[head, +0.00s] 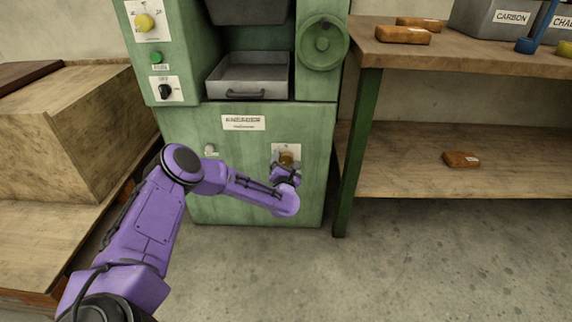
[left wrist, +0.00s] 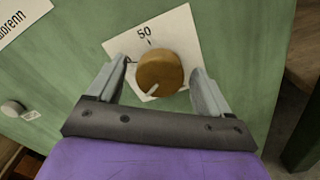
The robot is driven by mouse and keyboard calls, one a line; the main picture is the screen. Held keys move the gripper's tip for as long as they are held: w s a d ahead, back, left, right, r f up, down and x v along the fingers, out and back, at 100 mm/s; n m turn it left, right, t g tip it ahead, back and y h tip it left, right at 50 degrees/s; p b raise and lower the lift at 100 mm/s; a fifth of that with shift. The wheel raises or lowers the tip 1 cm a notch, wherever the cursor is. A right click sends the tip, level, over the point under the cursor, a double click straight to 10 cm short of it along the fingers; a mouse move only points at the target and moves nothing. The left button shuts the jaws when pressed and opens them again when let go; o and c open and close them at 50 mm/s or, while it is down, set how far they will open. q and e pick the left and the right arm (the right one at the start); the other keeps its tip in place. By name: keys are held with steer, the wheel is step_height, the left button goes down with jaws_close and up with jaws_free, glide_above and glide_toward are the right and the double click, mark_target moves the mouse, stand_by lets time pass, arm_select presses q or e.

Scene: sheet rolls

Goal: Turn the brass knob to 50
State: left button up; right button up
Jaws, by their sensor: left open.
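The brass knob (head: 286,158) is on a white plate low on the front of the green machine. In the left wrist view the knob (left wrist: 161,70) is round, with a pale pointer line toward its lower-left edge. The printed 50 (left wrist: 145,32) and its tick are above the knob, on the opposite side from the pointer line. My left gripper (head: 285,170) is in front of the knob. In the left wrist view its fingers (left wrist: 159,66) are open, one on each side of the knob, with gaps visible. My right gripper is not in view.
The green machine (head: 178,130) also carries a yellow knob (head: 145,22), a green button (head: 156,57), a black switch (head: 165,91) and a handwheel (head: 323,42). A small pale knob (head: 210,150) is left of the brass one. A wooden bench (head: 470,60) stands at right.

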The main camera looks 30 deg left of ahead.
arm_select(q)
steer(key=c, duration=1)
steer(key=shift+c, duration=0.2)
steer(key=shift+m, duration=0.3)
steer(key=m+p, duration=0.1)
steer(key=m, duration=0.4)
steer(key=shift+p, duration=0.35)
steer(key=m+p, duration=0.1)
steer(key=m, duration=0.5)
steer(key=shift+m+p, duration=0.3)
steer(key=shift+m, duration=0.1)
steer(key=m+p, duration=0.1)
steer(key=m, duration=0.5)
steer(key=shift+f, duration=0.1)
steer(key=m, duration=0.5)
steer(key=shift+m, duration=0.3)
steer(key=shift+f, duration=0.1)
